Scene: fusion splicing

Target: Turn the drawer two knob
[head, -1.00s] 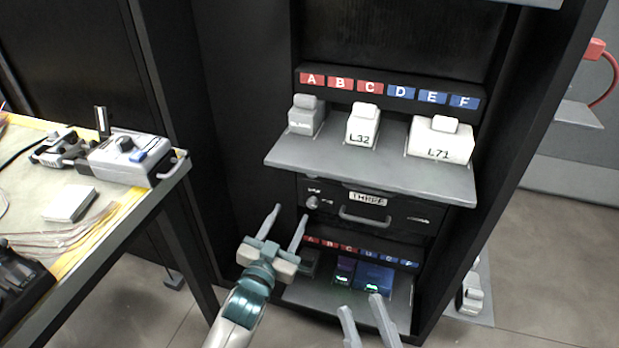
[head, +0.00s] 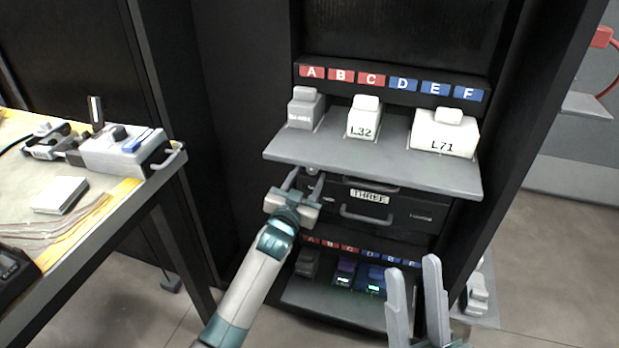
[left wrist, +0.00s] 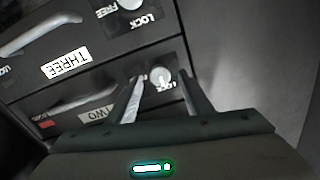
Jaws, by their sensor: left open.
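The drawer two knob (left wrist: 161,79) is a small round light knob with LOCK lettering beside it in the left wrist view. The TWO label (left wrist: 97,115) is on the same drawer front. In the head view this drawer is mostly hidden under the grey shelf. My left gripper (head: 304,177) is open, its fingers reaching under the shelf edge. In the left wrist view its fingertips (left wrist: 160,74) lie on either side of the knob; contact cannot be told. My right gripper (head: 413,266) is open and empty, low in front of the cabinet.
Drawer THREE (head: 405,213) has its own handle and knob (left wrist: 128,4) close by. The grey shelf (head: 375,165) juts out above, carrying several labelled boxes. A lower shelf (head: 320,297) holds small lit devices. A workbench (head: 100,230) stands at the left.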

